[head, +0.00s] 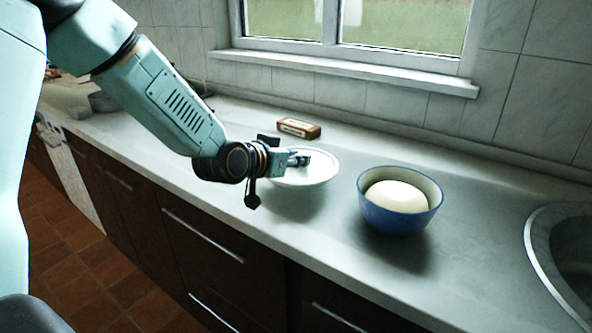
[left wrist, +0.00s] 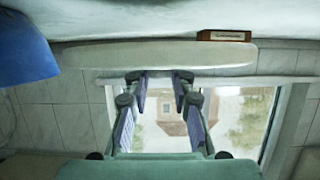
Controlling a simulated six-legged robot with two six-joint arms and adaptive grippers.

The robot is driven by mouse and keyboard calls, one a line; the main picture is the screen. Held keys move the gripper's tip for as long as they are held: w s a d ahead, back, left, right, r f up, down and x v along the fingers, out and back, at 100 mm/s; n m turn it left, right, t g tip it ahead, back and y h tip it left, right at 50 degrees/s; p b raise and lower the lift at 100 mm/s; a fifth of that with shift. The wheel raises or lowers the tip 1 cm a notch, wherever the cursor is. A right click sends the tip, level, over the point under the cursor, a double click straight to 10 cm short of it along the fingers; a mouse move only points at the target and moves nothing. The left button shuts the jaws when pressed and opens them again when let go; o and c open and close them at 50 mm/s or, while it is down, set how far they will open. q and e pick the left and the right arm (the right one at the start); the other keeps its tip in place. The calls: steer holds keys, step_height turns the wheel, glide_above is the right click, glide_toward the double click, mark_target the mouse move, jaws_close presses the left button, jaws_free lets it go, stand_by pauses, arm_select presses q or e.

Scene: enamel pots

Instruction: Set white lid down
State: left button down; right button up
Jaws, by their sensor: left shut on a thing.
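The white lid (head: 303,172) is a round, shallow disc over the middle of the grey counter. My left gripper (head: 300,158) is above it, shut on it near the centre of its top. A soft shadow lies on the counter below the lid, and it looks a little above the surface. The left wrist view, upside down, shows the lid (left wrist: 160,56) edge-on and roughly level, just beyond the fingertips of my left gripper (left wrist: 163,76). The exact grip point is hard to make out. My right gripper is not in view.
A blue pot (head: 386,213) holding a pale rounded thing (head: 396,196) stands right of the lid. A small brown box (head: 298,128) lies behind it. A metal sink (head: 540,245) is at the far right. The counter front edge is near; bare counter lies around the pot.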

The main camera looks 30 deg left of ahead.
mark_target(295, 172)
arm_select(q)
step_height(295, 172, down, 3)
steer(key=shift+w+a+r+b, duration=0.1)
steer(key=shift+r+b, duration=0.05)
steer(key=shift+b, duration=0.15)
steer(key=shift+w, duration=0.15)
steer(key=shift+s, duration=0.25)
steer(key=shift+w+f, duration=0.2)
steer(key=shift+f, duration=0.4)
steer(key=c, duration=1.3)
jaws_free()
steer(key=shift+s+r, duration=0.1)
steer(key=shift+o, duration=0.8)
